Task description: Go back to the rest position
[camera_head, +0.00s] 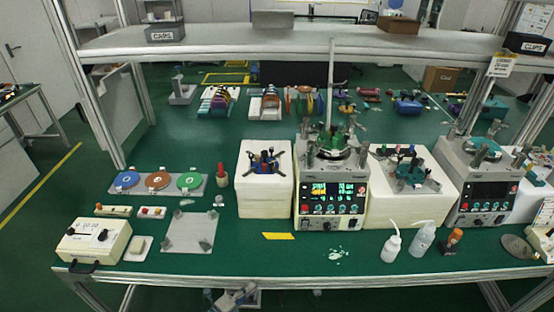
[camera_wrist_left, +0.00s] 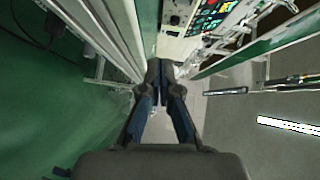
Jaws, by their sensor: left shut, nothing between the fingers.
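My left gripper (camera_head: 235,297) shows at the bottom edge of the head view, below the front edge of the green bench (camera_head: 345,262). In the left wrist view its dark fingers (camera_wrist_left: 160,72) meet at the tips, with nothing between them. Beyond the fingertips, the wrist view shows bench frame rails, floor and part of a machine panel (camera_wrist_left: 205,18). The gripper is apart from the objects on the bench top. My right gripper is not seen in either view.
Two lapping machines (camera_head: 332,190) (camera_head: 482,190) stand on the bench beside white blocks (camera_head: 265,200). White bottles (camera_head: 391,246) stand near the front right, and a cream box (camera_head: 93,241) at the front left. An overhead shelf (camera_head: 230,40) spans the back.

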